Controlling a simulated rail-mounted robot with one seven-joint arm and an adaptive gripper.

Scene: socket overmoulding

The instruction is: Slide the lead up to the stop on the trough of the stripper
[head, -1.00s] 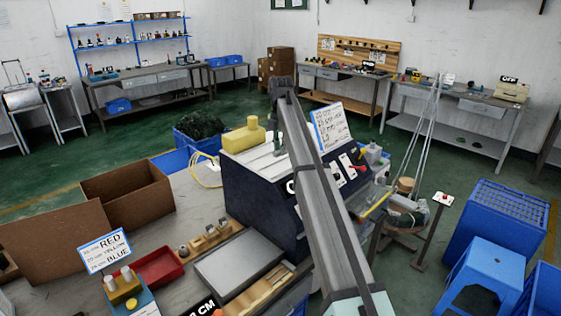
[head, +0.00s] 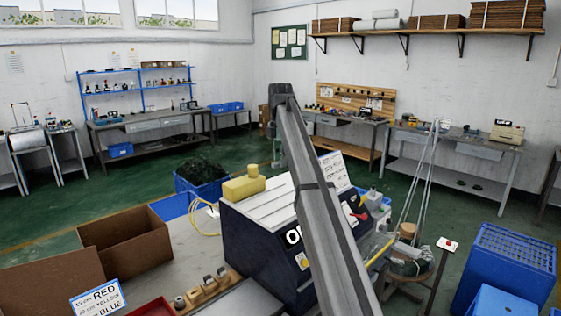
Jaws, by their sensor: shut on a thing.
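A dark blue machine (head: 250,243) with a pale top stands on the bench in the middle of the head view; it looks like the stripper. A yellow block (head: 243,187) sits on its top. A thin yellow cable (head: 197,229) curves out at its left side; I cannot tell whether it is the lead. My grey arm crosses in front of the machine and hides part of its front. A narrow yellow strip (head: 379,251) shows right of the arm; I cannot tell whether it belongs to the trough. My gripper, the stop and any held lead are not visible.
A brown carton (head: 128,243), a RED/YELLOW/BLUE sign (head: 99,297) and a red tray (head: 152,308) are at the left. A round stand (head: 408,268) and a red-button post (head: 446,246) are at the right. Blue crates (head: 507,262) stand on the floor farther right.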

